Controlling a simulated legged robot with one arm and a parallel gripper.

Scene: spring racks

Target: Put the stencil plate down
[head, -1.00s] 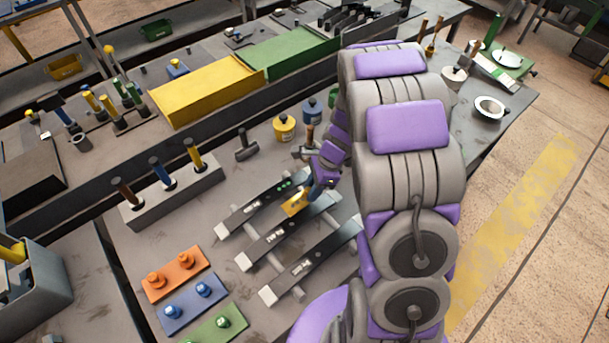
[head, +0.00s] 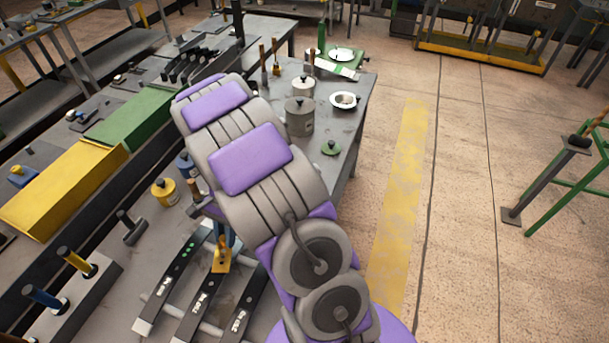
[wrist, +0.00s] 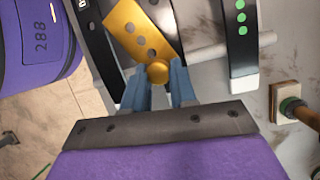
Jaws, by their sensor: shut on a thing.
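The stencil plate (wrist: 143,28) is a yellow-orange plate with a row of round holes and a round knob (wrist: 157,72). It also shows small in the head view (head: 221,260). My gripper (wrist: 158,84) has blue fingers, shut on the knob. The plate lies over or beside the middle black leaf spring (head: 200,303); I cannot tell if it touches it. A second spring with green dots (head: 183,254) lies to its left, and shows at the right in the wrist view (wrist: 242,40). A third spring (head: 240,318) lies to the right. My arm hides part of the bench.
A hammer (head: 130,226) and a yellow pot (head: 163,190) stand behind the springs. A block with upright handles (head: 66,298) is at the left. A grey pot (head: 299,116) and white bowl (head: 344,100) stand at the bench's far right end. Open floor lies to the right.

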